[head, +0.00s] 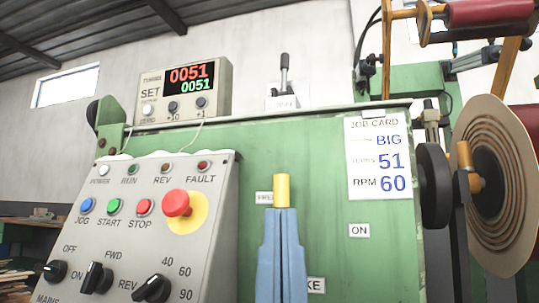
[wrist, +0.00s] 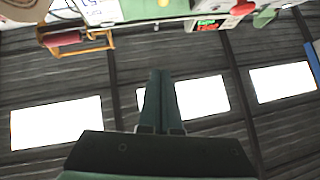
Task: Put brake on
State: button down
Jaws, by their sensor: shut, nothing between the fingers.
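The brake lever's yellow grip (head: 282,189) stands roughly upright on the green machine front. A FREE label (head: 265,198) is to its left, partly covered, and an ON label (head: 359,230) is lower to its right. A label ending in "KE" (head: 316,285) shows low down, its start hidden. My gripper (head: 283,211) is shut and empty, pointing up in front of the lever, and hides its lower part. I cannot tell whether it touches the lever. The wrist view shows the closed fingers (wrist: 158,74) against the ceiling, with no lever visible.
A grey control panel (head: 135,235) with a red stop button (head: 177,203) is at left. A counter box (head: 184,92) reads 0051 twice. A job card (head: 378,158) and a large coil disc (head: 495,190) are at right. Another lever (head: 284,72) stands behind the top.

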jog(key=w+r+g+h+p, duration=0.15)
jog(key=w+r+p, duration=0.35)
jog(key=r+p, duration=0.9)
jog(key=w+a+f+n+g+h+p, duration=0.3)
jog(key=w+a+f+n+g+p, duration=0.4)
jog(key=p, duration=1.7)
jog(key=s+a+n+p, duration=0.1)
jog(key=n+p, duration=0.1)
jog(key=p, duration=0.2)
jog(key=s+a+f+n+g+p, duration=0.1)
jog(key=s+n+p, duration=0.1)
jog(key=n+p, duration=0.1)
jog(key=s+a+f+n+h+p, duration=0.1)
jog(key=n+p, duration=0.1)
jog(key=p, duration=0.3)
jog(key=shift+s+n+g, duration=0.25)
jog(key=shift+s+n, duration=0.05)
